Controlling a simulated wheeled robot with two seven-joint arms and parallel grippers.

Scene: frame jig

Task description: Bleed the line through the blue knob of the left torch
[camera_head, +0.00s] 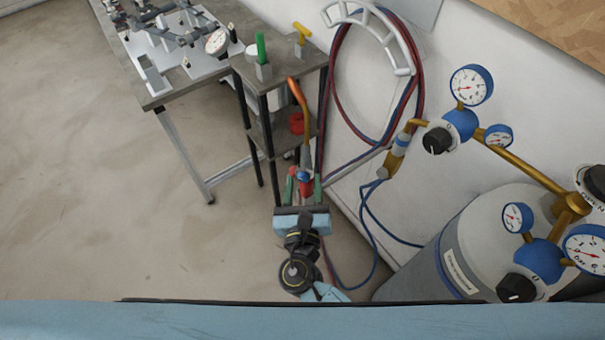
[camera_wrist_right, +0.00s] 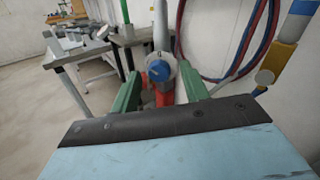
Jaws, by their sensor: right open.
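A torch with a bent copper neck (camera_head: 299,95) hangs upright at the small shelf stand's edge. Its blue knob (camera_head: 304,176) shows low on the body and faces me in the right wrist view (camera_wrist_right: 158,71). A red part (camera_wrist_right: 163,96) sits just below the knob. My right gripper (camera_head: 304,184) has green fingers, which stand open on either side of the knob in the right wrist view (camera_wrist_right: 159,74). I see no finger touching the knob, and cannot tell how deep it sits between them. Only one torch is clear. My left gripper is not in view.
The shelf stand (camera_head: 283,62) holds a green upright piece (camera_head: 261,48) and a yellow T-handle (camera_head: 301,32). Hoses (camera_head: 420,75) hang on the wall at right. A grey cylinder (camera_head: 480,235) with gauges stands at lower right. The floor at left is clear.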

